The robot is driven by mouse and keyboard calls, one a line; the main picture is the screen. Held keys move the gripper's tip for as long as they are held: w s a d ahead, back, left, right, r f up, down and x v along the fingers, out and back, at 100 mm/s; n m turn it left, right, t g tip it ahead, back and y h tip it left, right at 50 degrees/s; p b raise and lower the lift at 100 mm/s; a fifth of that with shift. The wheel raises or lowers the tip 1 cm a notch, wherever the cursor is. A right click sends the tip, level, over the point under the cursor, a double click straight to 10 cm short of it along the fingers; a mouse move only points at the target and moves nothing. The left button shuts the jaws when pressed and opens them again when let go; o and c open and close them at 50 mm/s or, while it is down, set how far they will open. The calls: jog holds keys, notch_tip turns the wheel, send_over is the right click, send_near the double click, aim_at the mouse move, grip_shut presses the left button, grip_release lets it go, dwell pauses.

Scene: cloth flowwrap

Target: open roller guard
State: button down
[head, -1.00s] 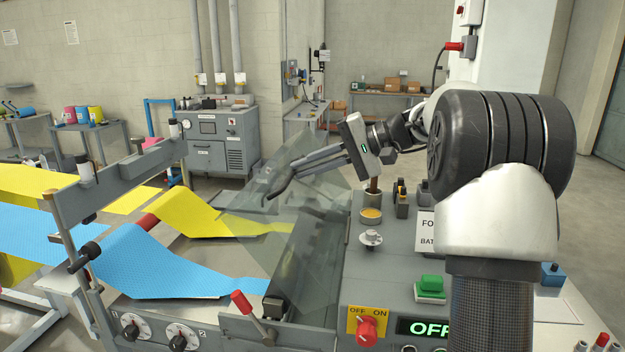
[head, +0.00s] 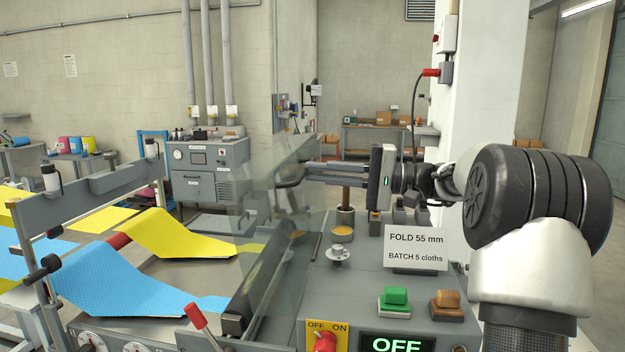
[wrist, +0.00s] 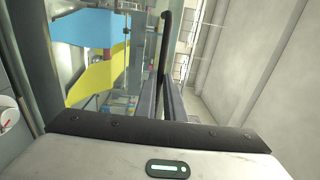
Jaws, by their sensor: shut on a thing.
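The roller guard (head: 262,205) is a clear panel that stands tilted up over the machine bed in the head view. Its dark handle (head: 290,176) is near the upper right edge. My gripper (head: 292,174) is shut on the handle, coming from the right with its fingers nearly level. In the wrist view the handle (wrist: 165,45) rises as a black bar at the fingers (wrist: 165,108). The exact contact between fingertips and handle is hard to see through the glare. The roller (head: 236,322) below is partly hidden by the guard.
Yellow cloth (head: 175,232) and blue cloth (head: 125,275) run across the bed at left. The console at right carries a sign (head: 415,248), a green button (head: 394,300), a red knob (head: 325,342) and an OFF display (head: 402,345). Air above the bed is clear.

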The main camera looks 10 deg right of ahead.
jog(key=shift+s+d, duration=0.1)
jog(key=shift+d, duration=0.25)
jog(key=c, duration=1.8)
grip_release()
jog(key=shift+c, duration=0.2)
jog(key=v, duration=1.7)
jog(key=shift+d+f, duration=0.15)
jog(key=shift+d, duration=0.05)
jog(key=shift+s, duration=0.1)
